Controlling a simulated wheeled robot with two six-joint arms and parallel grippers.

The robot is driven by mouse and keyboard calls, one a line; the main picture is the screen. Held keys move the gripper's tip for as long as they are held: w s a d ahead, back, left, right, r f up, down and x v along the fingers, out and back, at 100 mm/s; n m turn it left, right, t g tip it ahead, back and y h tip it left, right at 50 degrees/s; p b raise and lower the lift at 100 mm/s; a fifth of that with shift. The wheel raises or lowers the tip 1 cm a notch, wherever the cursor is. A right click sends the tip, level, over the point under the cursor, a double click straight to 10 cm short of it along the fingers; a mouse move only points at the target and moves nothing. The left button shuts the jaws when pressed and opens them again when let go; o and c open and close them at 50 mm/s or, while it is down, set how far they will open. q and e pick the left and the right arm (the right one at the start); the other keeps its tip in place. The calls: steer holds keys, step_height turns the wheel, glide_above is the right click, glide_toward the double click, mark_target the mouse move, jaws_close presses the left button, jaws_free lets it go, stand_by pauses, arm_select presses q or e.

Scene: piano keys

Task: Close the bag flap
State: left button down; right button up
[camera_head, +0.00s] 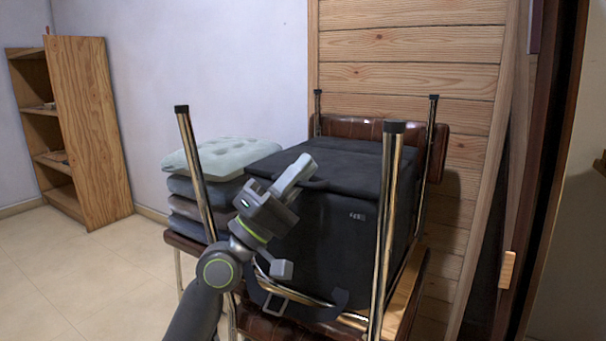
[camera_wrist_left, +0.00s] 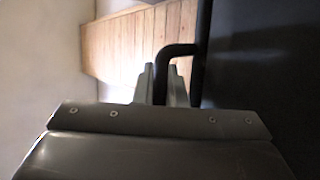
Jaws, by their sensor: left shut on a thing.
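A large black bag (camera_head: 345,225) stands on an upturned-legged brown chair stack. Its black flap (camera_head: 350,165) lies across the top of the bag. My left gripper (camera_head: 299,168) is at the near left part of the flap's top. In the left wrist view its fingers (camera_wrist_left: 162,85) are shut on a bent black handle (camera_wrist_left: 180,50) beside the dark bag surface (camera_wrist_left: 260,60). The gripper and arm hide part of the bag's left side. A loose dark strap with a buckle (camera_head: 275,303) hangs at the bag's lower front. My right gripper is not in view.
Metal chair legs (camera_head: 386,230) rise close around the bag, one (camera_head: 196,170) left of my arm. Folded cushions (camera_head: 205,190) are stacked left of the bag. A wooden shelf (camera_head: 90,130) stands far left. Open floor (camera_head: 90,270) lies at left.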

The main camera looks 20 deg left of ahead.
arm_select(q)
steer(key=shift+s+f, duration=0.1)
steer(key=shift+s, duration=0.15)
steer(key=c, duration=1.9)
jaws_free()
steer(key=shift+c, duration=0.2)
steer(key=shift+o, duration=0.9)
steer(key=shift+s+a, duration=0.2)
steer(key=shift+s, duration=0.15)
